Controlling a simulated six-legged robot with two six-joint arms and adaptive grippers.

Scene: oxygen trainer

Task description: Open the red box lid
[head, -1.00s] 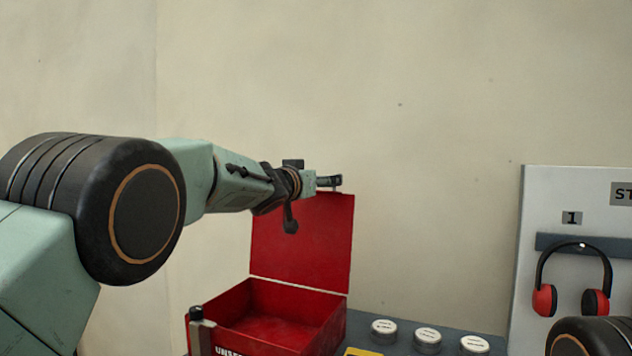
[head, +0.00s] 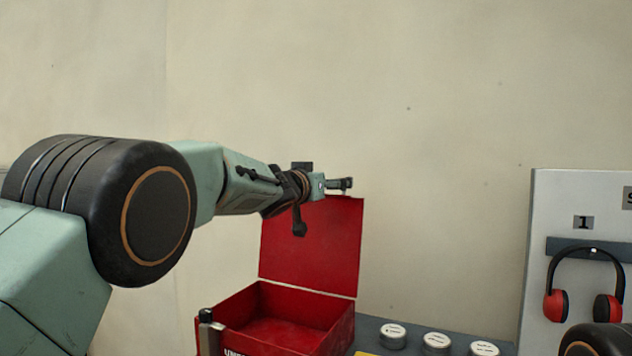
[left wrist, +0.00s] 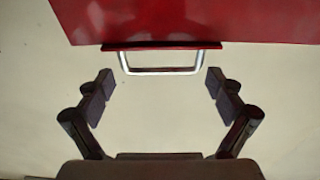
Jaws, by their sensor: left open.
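The red box (head: 335,331) stands open at the bottom centre of the head view. Its lid (head: 312,245) stands upright at the back of the box, and the box looks empty inside. My left gripper (head: 344,184) is at the lid's top edge in the head view. In the left wrist view, my left gripper (left wrist: 160,88) is open, with its two fingers apart on either side of a silver handle (left wrist: 160,71). The handle sits on the edge of the red lid (left wrist: 190,22), and the fingers look clear of it. My right gripper is not in view.
Several round silver-and-white caps (head: 436,343) stand on the dark bench right of the box. A grey board (head: 541,210) at the right holds red-and-black headphones (head: 556,304) under a "1" label. A plain wall is behind, with free space above the lid.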

